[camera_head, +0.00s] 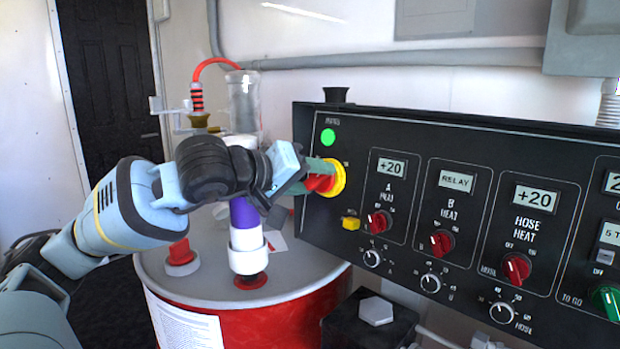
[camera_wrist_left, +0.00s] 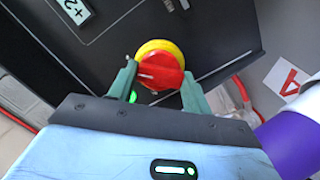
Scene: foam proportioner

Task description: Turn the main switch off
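The main switch, a red knob (camera_head: 318,183) on a yellow ring (camera_head: 339,178), sits at the left end of the black control panel. In the left wrist view the red knob (camera_wrist_left: 160,72) lies between the fingertips. My left gripper (camera_head: 309,175) is at the switch, its green fingers on either side of the knob and partly covering it in the head view. In the wrist view the fingers (camera_wrist_left: 160,75) stand apart, very close to the knob; firm contact cannot be made out. A green lamp (camera_head: 328,137) above the switch is lit. My right gripper is not in view.
The panel (camera_head: 420,240) also carries red heat knobs, small dials and lit displays reading +20 and RELAY. A red drum (camera_head: 265,325) with a grey lid, a purple-and-white pump tube (camera_head: 245,225) and a hose stands below my left arm, close to it.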

